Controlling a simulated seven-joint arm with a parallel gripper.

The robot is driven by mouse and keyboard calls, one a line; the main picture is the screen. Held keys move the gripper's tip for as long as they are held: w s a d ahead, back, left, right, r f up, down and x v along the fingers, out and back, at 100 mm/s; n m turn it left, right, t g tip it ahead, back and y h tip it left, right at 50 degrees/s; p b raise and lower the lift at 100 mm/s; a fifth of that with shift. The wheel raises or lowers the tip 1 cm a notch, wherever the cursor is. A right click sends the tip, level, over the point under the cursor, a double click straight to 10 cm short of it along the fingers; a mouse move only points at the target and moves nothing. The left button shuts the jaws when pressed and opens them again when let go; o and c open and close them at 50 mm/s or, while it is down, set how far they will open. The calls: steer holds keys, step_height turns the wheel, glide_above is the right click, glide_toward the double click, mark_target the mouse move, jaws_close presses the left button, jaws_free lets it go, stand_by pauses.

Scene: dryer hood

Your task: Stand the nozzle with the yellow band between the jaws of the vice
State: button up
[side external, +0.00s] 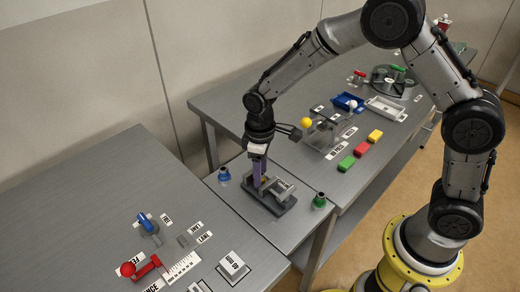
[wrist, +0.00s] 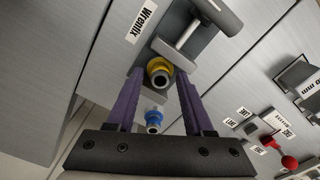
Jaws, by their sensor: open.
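The nozzle with the yellow band (wrist: 159,68) stands at the vice (wrist: 203,38), at the end of the vice away from its screw handle. It appears to be in the jaw opening, but my fingers hide part of this. In the side view a bit of the yellow band (side external: 264,181) shows beside my finger, over the vice (side external: 272,203). My gripper (side external: 258,184) points down at the vice. In the wrist view its two purple fingers (wrist: 159,78) are open, one on each side of the nozzle, with gaps visible.
A blue-banded nozzle (side external: 224,175) stands left of the vice; a green-banded nozzle (side external: 320,201) stands right of it. A lever panel with a red knob (side external: 128,269) is at the front left.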

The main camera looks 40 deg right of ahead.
step_height(320, 180, up, 13)
stand_by(0.3)
steer(key=s+d+r+m+t, duration=0.1)
steer(key=s+d+r+t, duration=0.1)
steer(key=s+d+r, duration=0.3)
steer(key=s+d+r+m+t, duration=0.1)
steer(key=s+d+r+t, duration=0.1)
steer(key=s+r, duration=0.35)
steer(key=s+d+f+m, duration=0.1)
steer(key=s+m, duration=0.1)
steer(key=s, duration=0.4)
steer(key=s+d+f+m+t, duration=0.1)
steer(key=s+d+f+m, duration=0.1)
steer(key=s, duration=0.5)
steer(key=shift+s+t, duration=0.15)
steer(key=shift+t, duration=0.15)
